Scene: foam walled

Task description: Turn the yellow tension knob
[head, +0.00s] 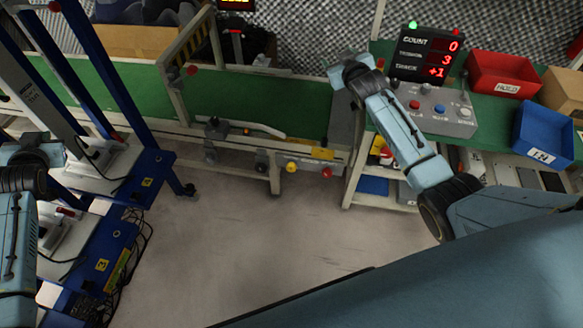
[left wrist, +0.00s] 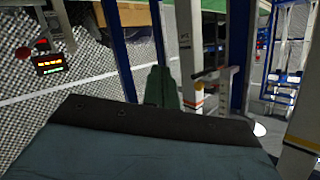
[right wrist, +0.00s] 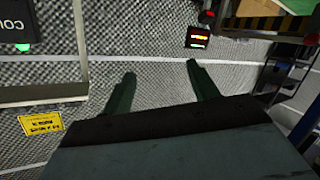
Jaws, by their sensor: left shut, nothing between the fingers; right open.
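The yellow tension knob (head: 291,167) sits on the front edge of the conveyor frame in the head view. A yellow label is above it to the right. My right gripper (head: 350,68) is beyond and above the knob, over the belt's right end, apart from it. In the right wrist view its fingers (right wrist: 163,80) are spread, with nothing between them. My left gripper (head: 36,150) is at the far left, away from the knob. Its fingers (left wrist: 162,85) are together and empty in the left wrist view. I do not make out the knob in either wrist view.
A green conveyor belt (head: 270,95) runs across the back. A red knob (head: 326,172) and a dark knob are near the yellow one. A display (head: 426,55) reads 0, 3 and +1 above a button box (head: 430,108). Red (head: 503,75) and blue (head: 543,135) bins stand right. Blue-framed equipment stands left.

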